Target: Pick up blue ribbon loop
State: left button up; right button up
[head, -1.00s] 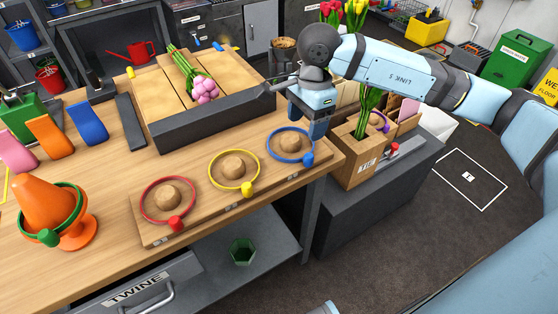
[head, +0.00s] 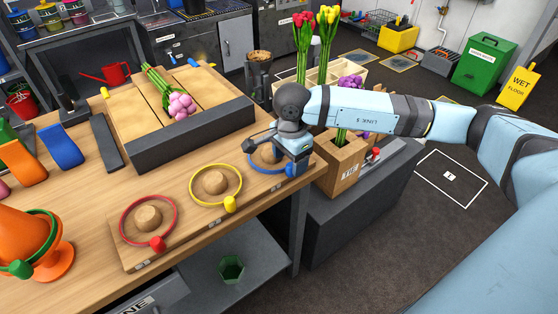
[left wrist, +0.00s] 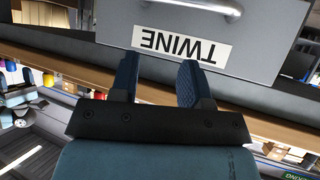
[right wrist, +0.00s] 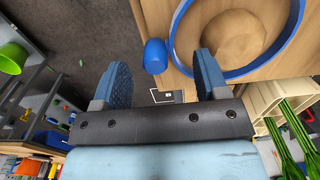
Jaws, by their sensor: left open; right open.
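The blue ribbon loop (head: 258,167) lies around a round wooden knob at the right end of the wooden board (head: 185,225). My right gripper (head: 294,170) is at the loop's right side and hides part of it in the head view. In the right wrist view the loop (right wrist: 178,62) shows with its blue tab (right wrist: 155,56), which lies in the picture between the two fingers of the right gripper (right wrist: 162,78). The jaws are apart and I cannot tell whether they touch the tab. My left gripper (left wrist: 157,82) is open and empty, facing the drawer marked TWINE (left wrist: 185,43).
A yellow loop (head: 230,203) and a red loop (head: 157,243) lie around knobs on the same board. A dark-edged tray (head: 190,137) with pink tulips (head: 181,104) is behind. A wooden crate (head: 343,170) stands close to the right of my right gripper.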

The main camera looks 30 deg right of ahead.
notch_tip(320, 180, down, 3)
jog(key=shift+r, duration=0.15)
jog(key=c, duration=1)
pick_arm(q)
jog(key=shift+f, duration=0.1)
pick_arm(e)
jog(key=shift+r, duration=0.1)
pick_arm(q)
jog(key=shift+s+a+r+p, duration=0.1)
jog(key=shift+r+p, duration=0.2)
jog(key=shift+p, duration=0.55)
pick_arm(e)
notch_tip(320, 180, up, 20)
pick_arm(q)
jog(key=shift+r+p, duration=1.15)
jog(key=shift+r, duration=0.05)
pick_arm(e)
jog(key=shift+r, duration=2.2)
pick_arm(q)
jog(key=shift+r, duration=0.15)
